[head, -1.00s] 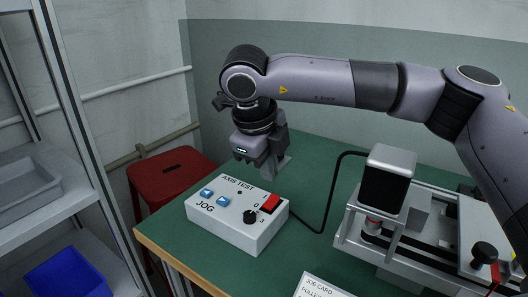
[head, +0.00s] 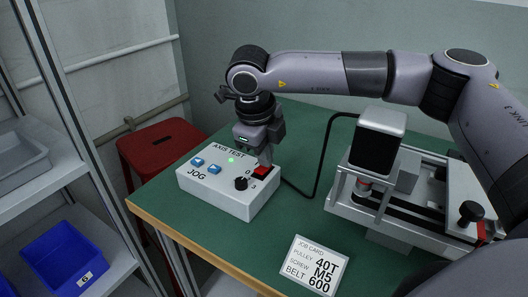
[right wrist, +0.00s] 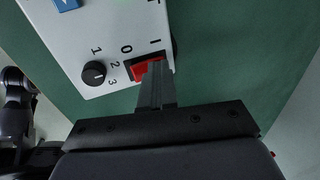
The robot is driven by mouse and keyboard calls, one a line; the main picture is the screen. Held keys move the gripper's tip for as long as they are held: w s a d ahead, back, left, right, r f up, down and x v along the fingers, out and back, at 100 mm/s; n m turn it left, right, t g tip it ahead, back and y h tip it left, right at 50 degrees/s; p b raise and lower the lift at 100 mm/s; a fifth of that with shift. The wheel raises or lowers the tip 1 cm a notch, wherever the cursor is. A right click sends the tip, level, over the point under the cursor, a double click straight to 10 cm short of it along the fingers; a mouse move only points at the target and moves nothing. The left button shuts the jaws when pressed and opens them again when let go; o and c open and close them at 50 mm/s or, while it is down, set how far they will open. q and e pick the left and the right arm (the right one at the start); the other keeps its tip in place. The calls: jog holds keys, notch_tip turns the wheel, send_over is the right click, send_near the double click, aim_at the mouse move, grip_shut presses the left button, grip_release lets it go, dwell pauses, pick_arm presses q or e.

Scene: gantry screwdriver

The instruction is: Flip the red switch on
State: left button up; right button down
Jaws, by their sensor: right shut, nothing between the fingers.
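The white control box (head: 222,200), marked AXIS TEST and JOG, stands on the green table. Its red rocker switch (head: 262,170) is at the box's right end, beside a black knob (head: 241,183). A green light (head: 231,160) glows on its top. My right gripper (head: 264,160) is shut and empty, pointing down with its fingertips at the red switch. In the right wrist view the shut fingers (right wrist: 155,75) cover part of the red switch (right wrist: 148,66), next to the 0 and I marks. They look to be touching it. My left gripper is not in view.
A silver and black gantry (head: 390,185) stands to the right, with a black cable running to the box. A job card (head: 312,266) lies in front. A red stool (head: 160,145) and a shelf with a blue bin (head: 65,262) are at left.

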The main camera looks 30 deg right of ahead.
jog(key=shift+a+f, duration=0.1)
jog(key=shift+f, duration=0.05)
jog(key=shift+s+a, duration=0.5)
jog(key=shift+a, duration=0.15)
jog(key=p+v, duration=0.2)
jog(key=v, duration=0.2)
jog(key=shift+w+a+r+p, duration=0.1)
jog(key=shift+r+p, duration=0.3)
jog(key=v, duration=0.9)
jog(key=shift+s+a, duration=0.3)
jog(key=shift+r, duration=0.1)
